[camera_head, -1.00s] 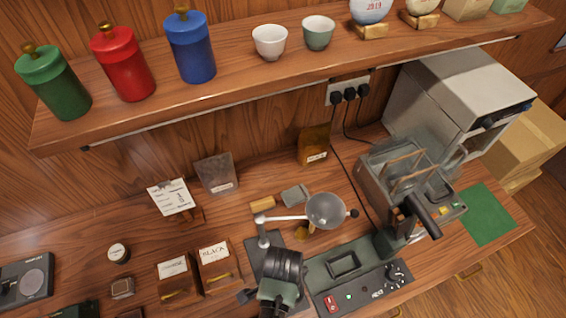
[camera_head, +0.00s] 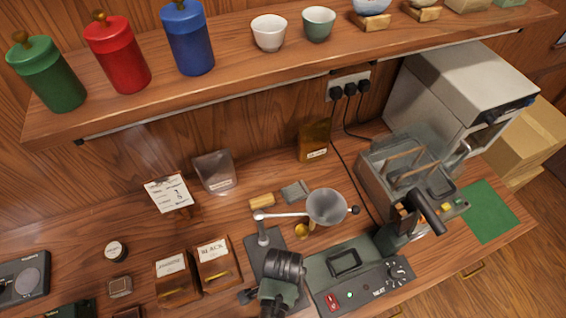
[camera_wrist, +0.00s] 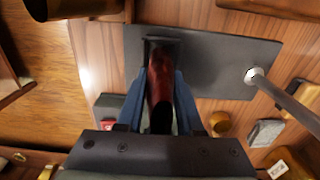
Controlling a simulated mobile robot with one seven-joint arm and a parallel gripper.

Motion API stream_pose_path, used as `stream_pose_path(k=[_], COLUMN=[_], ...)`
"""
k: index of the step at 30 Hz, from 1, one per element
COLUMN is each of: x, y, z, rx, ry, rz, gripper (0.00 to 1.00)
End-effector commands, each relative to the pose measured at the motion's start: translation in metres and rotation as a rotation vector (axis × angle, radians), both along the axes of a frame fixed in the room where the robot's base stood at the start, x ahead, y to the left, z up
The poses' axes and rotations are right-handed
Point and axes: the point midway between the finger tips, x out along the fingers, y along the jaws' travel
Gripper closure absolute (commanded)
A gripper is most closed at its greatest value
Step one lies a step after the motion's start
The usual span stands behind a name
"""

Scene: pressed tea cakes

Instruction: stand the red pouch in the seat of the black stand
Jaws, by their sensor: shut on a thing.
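The red pouch (camera_wrist: 160,88) is dark red and stands out from between the blue fingers of my gripper (camera_wrist: 158,100) in the wrist view. My gripper is shut on it. The black stand is a flat dark plate (camera_wrist: 222,62) with a thin post, and a small framed seat (camera_wrist: 176,41) near its left end. The pouch's far end overlaps the seat in the wrist view; I cannot tell whether it is inside or above it. In the head view the stand's plate (camera_head: 253,246) is partly covered by my wrist, which hides the pouch and seat.
The stand's post carries an arm with a grey funnel (camera_head: 326,207) to the right. A dark green sealing machine (camera_head: 343,262) is close on the right of my wrist, and two labelled boxes (camera_head: 215,262) stand on the left. A wooden block (camera_head: 262,201) lies behind.

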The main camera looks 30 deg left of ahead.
Motion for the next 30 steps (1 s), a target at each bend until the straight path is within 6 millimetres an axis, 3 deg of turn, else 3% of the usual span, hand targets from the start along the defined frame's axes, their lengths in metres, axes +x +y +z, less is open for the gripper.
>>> stream_pose_path(k=[10,11,16,25,30], x=[0.0,0.0,0.0,0.0,0.001], y=[0.0,0.0,0.0,0.0,0.0], z=[-0.002,-0.002,-0.002,-0.001,0.01], rx=[0.0,0.0,0.0,0.0,0.0], ry=[0.0,0.0,0.0,0.0,-0.003], rz=[0.0,0.0,0.0,0.0,0.0], gripper=[1.0,0.59,0.29,0.29,0.29])
